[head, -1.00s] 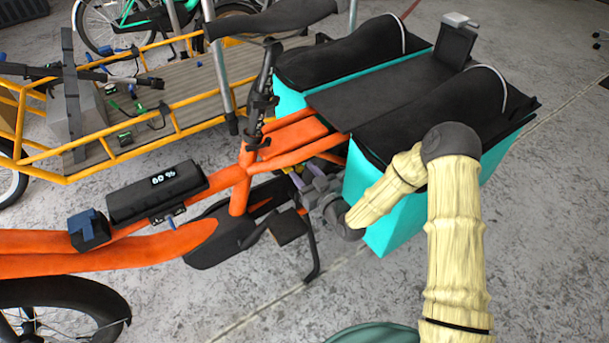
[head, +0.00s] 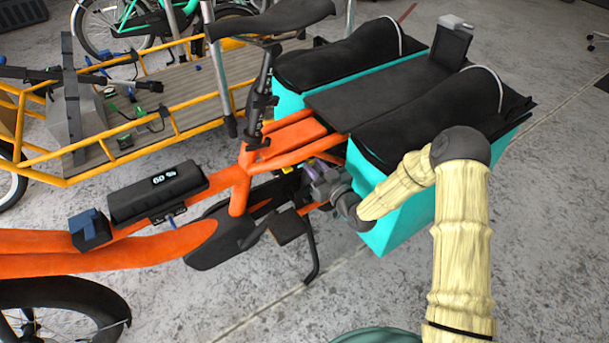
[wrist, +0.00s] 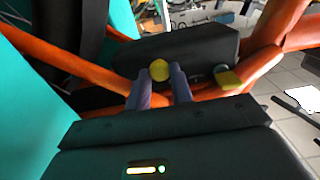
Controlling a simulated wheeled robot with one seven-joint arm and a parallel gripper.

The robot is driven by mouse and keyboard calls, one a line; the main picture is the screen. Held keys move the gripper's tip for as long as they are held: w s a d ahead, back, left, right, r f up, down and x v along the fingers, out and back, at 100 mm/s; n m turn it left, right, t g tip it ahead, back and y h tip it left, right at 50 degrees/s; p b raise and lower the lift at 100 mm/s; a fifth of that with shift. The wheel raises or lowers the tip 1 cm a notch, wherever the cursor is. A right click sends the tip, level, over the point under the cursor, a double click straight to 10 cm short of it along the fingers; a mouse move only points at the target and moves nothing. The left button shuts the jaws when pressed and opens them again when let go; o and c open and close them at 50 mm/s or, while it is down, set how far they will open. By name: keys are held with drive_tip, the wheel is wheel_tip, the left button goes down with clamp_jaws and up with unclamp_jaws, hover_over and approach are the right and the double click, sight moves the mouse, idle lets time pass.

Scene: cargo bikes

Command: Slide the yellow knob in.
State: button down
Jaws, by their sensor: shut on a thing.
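The yellow knob (wrist: 159,70) is a small round piece in the wrist view. It sits between the tips of the two purple-grey fingers of my gripper (wrist: 160,79), which are shut on it. The knob is in front of a dark box-like part (wrist: 205,52) on the orange frame. In the head view my gripper (head: 309,172) reaches in under the orange frame (head: 290,150) of the cargo bike, beside the teal pannier. The knob itself cannot be made out clearly there. How far in it stands cannot be told.
A second yellow-green piece (wrist: 228,78) is right of the knob. The teal pannier (head: 395,225) is close beside my forearm. The crank and pedal (head: 287,225) are just below my gripper. A yellow cargo bike (head: 185,120) stands behind. The floor at front right is clear.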

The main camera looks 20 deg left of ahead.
drive_tip(key=shift+w+d, duration=0.2)
drive_tip(key=shift+d, duration=0.05)
drive_tip(key=c, duration=1.2)
unclamp_jaws()
drive_tip(key=shift+c, duration=0.2)
drive_tip(key=shift+s+d, duration=0.15)
drive_tip(key=shift+s, duration=0.05)
drive_tip(key=p+v, duration=0.4)
drive_tip(key=v, duration=1.3)
drive_tip(key=shift+p, duration=0.3)
